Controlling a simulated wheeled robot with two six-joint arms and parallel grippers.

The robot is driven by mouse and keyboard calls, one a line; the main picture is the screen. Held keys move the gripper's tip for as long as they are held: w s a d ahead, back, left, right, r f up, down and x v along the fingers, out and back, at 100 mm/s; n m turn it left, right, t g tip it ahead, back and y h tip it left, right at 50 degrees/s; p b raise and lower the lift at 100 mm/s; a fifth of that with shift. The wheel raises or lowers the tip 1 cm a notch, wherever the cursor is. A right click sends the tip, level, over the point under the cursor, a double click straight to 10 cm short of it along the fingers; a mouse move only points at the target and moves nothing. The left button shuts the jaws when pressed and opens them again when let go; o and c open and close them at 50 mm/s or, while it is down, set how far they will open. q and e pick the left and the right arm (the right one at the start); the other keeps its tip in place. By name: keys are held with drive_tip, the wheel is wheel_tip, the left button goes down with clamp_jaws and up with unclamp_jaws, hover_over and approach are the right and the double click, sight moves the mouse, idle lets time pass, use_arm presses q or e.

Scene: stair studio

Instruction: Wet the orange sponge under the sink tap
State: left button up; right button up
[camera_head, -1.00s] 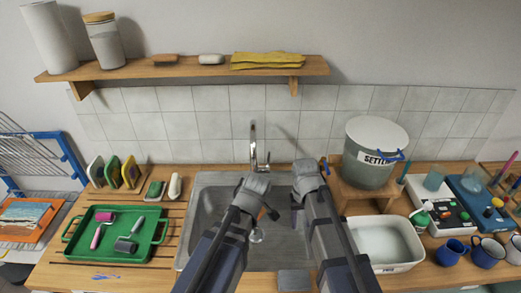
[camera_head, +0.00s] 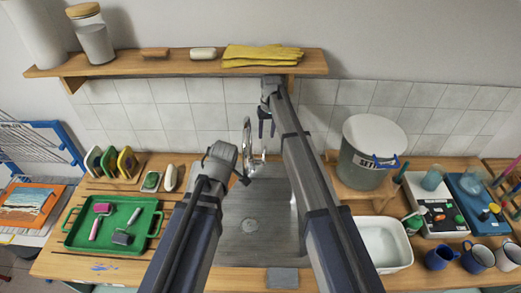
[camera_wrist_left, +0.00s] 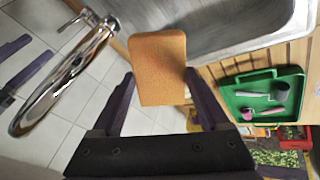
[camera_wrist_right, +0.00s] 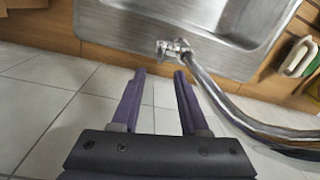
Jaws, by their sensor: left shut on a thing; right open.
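The orange sponge (camera_wrist_left: 158,68) is between the fingers of my left gripper (camera_head: 241,176), which is shut on it. I see no running water. My right gripper (camera_head: 265,126) is open and empty, high by the tiled wall, just right of the tap's top. The tap's small lever end (camera_wrist_right: 173,48) shows beyond its fingers in the right wrist view.
The steel sink basin (camera_head: 265,243) lies below both arms. A green tray (camera_head: 140,233) with rollers is on the left. A lidded bucket (camera_head: 361,165) and a white tub (camera_head: 399,240) stand right. A wooden shelf (camera_head: 140,66) hangs above the tap.

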sight(264, 160)
drive_tip(key=shift+s+a+f+b, duration=0.1)
drive_tip(key=shift+a+f+b, duration=0.1)
drive_tip(key=shift+f+b, duration=2.85)
drive_tip(key=shift+a+f+b, duration=0.2)
drive_tip(key=shift+f+b, duration=2.8)
drive_tip(key=shift+b, duration=0.05)
drive_tip(key=shift+r, duration=0.1)
clamp_jaws()
